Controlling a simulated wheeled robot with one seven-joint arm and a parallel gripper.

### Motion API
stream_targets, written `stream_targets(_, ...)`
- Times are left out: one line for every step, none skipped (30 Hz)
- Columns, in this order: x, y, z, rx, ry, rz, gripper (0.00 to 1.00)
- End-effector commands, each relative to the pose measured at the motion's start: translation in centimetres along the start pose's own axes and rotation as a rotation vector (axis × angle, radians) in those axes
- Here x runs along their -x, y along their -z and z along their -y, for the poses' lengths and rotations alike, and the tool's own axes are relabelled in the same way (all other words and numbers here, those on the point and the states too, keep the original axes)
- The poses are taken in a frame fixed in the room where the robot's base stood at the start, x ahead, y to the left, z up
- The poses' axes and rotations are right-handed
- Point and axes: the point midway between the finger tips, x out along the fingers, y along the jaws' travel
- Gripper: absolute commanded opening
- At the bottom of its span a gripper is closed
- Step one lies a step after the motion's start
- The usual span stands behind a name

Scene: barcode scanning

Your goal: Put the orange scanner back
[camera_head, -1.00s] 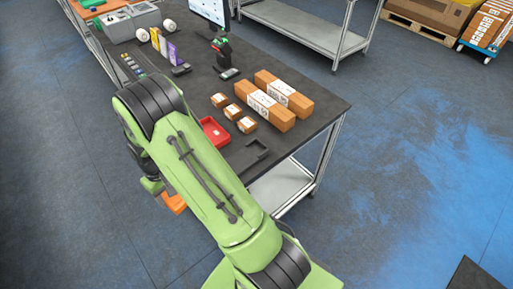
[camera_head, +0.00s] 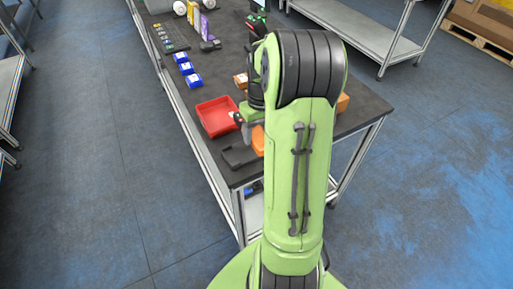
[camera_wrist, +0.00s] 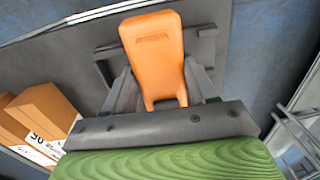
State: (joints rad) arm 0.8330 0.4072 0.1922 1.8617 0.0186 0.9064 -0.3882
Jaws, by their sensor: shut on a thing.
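The orange scanner (camera_wrist: 153,50) is held between the two dark fingers of my gripper (camera_wrist: 160,88) in the wrist view. In the head view the scanner (camera_head: 258,140) shows at the near end of the table, partly hidden by my arm. A black holder (camera_head: 238,157) lies on the table just left of the scanner. In the wrist view the holder (camera_wrist: 207,45) shows behind the scanner, which covers much of it. I cannot tell whether the scanner touches the holder. My gripper is mostly hidden behind my arm in the head view.
A red tray (camera_head: 217,117) sits on the dark table just beyond the holder. Several small blue boxes (camera_head: 187,69) stand along the left edge. Brown boxes (camera_wrist: 42,118) with white labels lie to the left in the wrist view. The table's near edge is close by.

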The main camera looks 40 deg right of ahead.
Motion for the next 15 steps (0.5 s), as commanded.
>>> stream_targets(-1.1, -0.1, 0.0, 0.0, 0.002, 0.003, 0.04)
stream_targets(-1.7, -0.1, -0.1, 0.0, 0.002, 0.002, 0.04)
stream_targets(-2.7, -0.1, -0.1, 0.0, 0.003, 0.003, 0.04)
stream_targets(-3.4, 0.0, -0.2, 0.0, 0.002, 0.002, 0.04)
stream_targets(-4.0, -0.1, -0.2, 0.0, 0.002, 0.003, 0.04)
stream_targets(-4.6, 0.0, -0.3, -0.001, 0.002, 0.002, 0.04)
stream_targets(-5.0, 0.0, -0.3, -0.001, 0.001, 0.002, 0.04)
stream_targets(-5.2, 0.0, -0.3, -0.001, 0.0, 0.0, 0.04)
stream_targets(-5.3, 0.0, -0.4, -0.001, 0.0, -0.001, 0.04)
stream_targets(-5.3, 0.0, -0.4, -0.001, -0.001, -0.002, 0.04)
stream_targets(-5.3, 0.1, -0.4, -0.001, -0.001, -0.002, 0.04)
stream_targets(-5.2, 0.1, -0.4, -0.001, -0.001, -0.002, 0.04)
stream_targets(-5.2, 0.1, -0.4, -0.001, -0.001, -0.002, 0.04)
stream_targets(-5.2, 0.1, -0.4, -0.001, -0.001, -0.002, 0.04)
stream_targets(-5.2, 0.1, -0.3, -0.001, -0.001, -0.002, 0.04)
